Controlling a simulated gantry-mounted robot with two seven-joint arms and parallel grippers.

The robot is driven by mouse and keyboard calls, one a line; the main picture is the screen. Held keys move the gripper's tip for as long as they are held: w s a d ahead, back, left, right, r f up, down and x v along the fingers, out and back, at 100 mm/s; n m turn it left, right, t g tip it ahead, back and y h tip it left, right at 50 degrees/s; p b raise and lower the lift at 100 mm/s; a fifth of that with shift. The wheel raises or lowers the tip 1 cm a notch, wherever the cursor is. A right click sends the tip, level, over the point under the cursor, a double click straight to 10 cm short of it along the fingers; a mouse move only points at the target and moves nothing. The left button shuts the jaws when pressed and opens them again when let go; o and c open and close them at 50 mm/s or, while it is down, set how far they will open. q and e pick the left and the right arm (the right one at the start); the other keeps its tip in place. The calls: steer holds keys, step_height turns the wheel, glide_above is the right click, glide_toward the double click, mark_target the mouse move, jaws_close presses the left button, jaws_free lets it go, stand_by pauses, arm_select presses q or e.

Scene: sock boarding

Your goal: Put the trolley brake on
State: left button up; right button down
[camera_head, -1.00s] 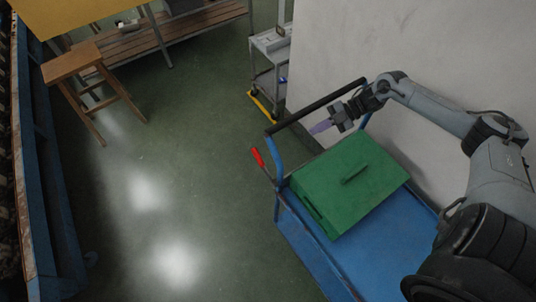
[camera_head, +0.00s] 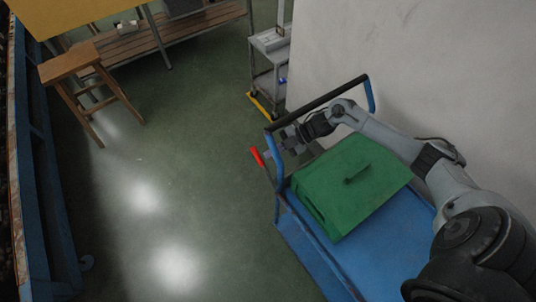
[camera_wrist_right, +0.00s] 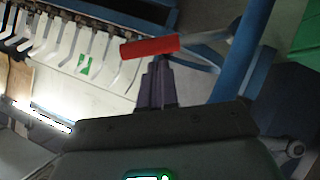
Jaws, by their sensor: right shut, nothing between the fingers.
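The blue trolley (camera_head: 378,242) stands at the right in the head view, with a black push bar (camera_head: 318,104) on blue uprights. A brake lever with a red grip (camera_head: 257,157) sticks out at the trolley's left side, beside the near upright. My right gripper (camera_head: 273,152) is shut and empty, just right of the red grip. In the right wrist view, the closed fingertips (camera_wrist_right: 158,66) are right at the lower side of the red grip (camera_wrist_right: 150,47); I cannot tell whether they touch it. My left gripper is not in view.
A green lidded box (camera_head: 345,190) rests on the trolley under my right arm. A pale wall (camera_head: 430,60) runs along the right. A grey cart (camera_head: 268,45), a wooden stool (camera_head: 75,65) and a bench (camera_head: 130,45) stand behind. Green floor to the left is clear.

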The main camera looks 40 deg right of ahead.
steer(key=shift+x, duration=0.85)
steer(key=shift+f, duration=0.15)
